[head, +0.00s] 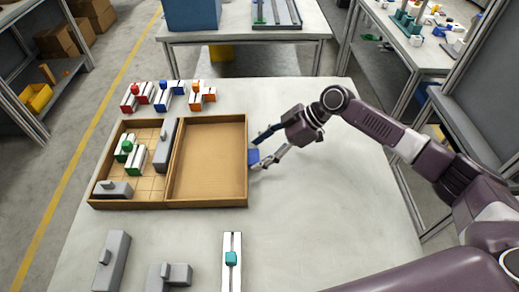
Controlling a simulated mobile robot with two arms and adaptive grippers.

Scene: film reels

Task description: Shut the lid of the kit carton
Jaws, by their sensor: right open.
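The kit carton (97,160) lies open on the table, its gridded base on the left. In the base sit white pieces with green knobs (135,155), a long grey piece (164,146) and a grey piece at the front left (112,190). The carton's lid (208,160) lies folded out flat to the right, hollow side up, with a blue tab (253,157) on its right edge. My right gripper (259,152) is open at the tab, one finger behind it and one in front. I cannot tell whether they touch it. My left gripper is out of view.
Red, blue and orange pieces (165,94) stand behind the carton. Grey pieces (112,261) and a white piece with a teal knob (232,262) lie in front. The table (320,210) is clear to the right. Another table (245,35) stands behind.

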